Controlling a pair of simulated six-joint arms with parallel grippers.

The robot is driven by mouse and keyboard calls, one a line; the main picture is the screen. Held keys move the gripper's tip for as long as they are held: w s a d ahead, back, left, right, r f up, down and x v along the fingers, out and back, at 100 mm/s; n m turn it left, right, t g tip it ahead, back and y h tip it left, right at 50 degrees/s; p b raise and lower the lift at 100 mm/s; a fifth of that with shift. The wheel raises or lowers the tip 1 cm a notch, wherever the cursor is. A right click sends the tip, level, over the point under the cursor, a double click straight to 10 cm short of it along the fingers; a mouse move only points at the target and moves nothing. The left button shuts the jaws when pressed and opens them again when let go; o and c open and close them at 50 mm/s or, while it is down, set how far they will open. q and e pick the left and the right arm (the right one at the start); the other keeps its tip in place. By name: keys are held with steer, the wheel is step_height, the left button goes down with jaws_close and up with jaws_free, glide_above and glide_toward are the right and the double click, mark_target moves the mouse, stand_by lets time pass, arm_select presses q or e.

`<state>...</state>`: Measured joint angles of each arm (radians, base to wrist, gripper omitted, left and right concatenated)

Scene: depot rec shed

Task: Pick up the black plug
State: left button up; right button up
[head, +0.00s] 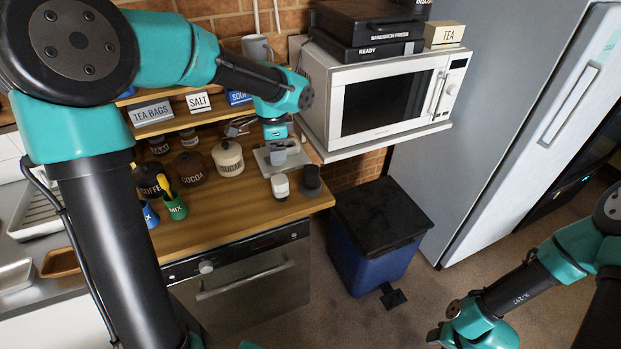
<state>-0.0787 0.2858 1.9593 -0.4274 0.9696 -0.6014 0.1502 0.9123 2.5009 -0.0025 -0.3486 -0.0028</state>
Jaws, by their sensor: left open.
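A dark plug-like piece (312,181), which I take as the black plug, stands on the wooden counter near its right front corner. A similar white piece (280,187) stands just left of it. My left gripper (281,150) points down, open, over a pale grey plate (265,167) at the back of the counter. It is behind and a little left of the dark piece, apart from it. The fingers are small here and partly blend with the plate. Of my right arm only the forearm and wrist show at lower right; its gripper is outside the frame.
A white microwave (385,103) on a shelf stands close right of my left wrist. Canisters, including a sugar jar (228,160), and a green mix cup (175,207) stand left. A blue bin with a black lid (380,220) stands below right. The counter's front is clear.

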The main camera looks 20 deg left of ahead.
arm_select(q)
steer(key=shift+o, duration=0.6)
step_height(320, 180, up, 4)
steer(key=m, duration=1.2)
glide_above(310, 169)
steer(key=shift+f, duration=0.2)
steer(key=shift+f, duration=0.1)
step_height(310, 169, down, 12)
steer(key=shift+f, duration=0.1)
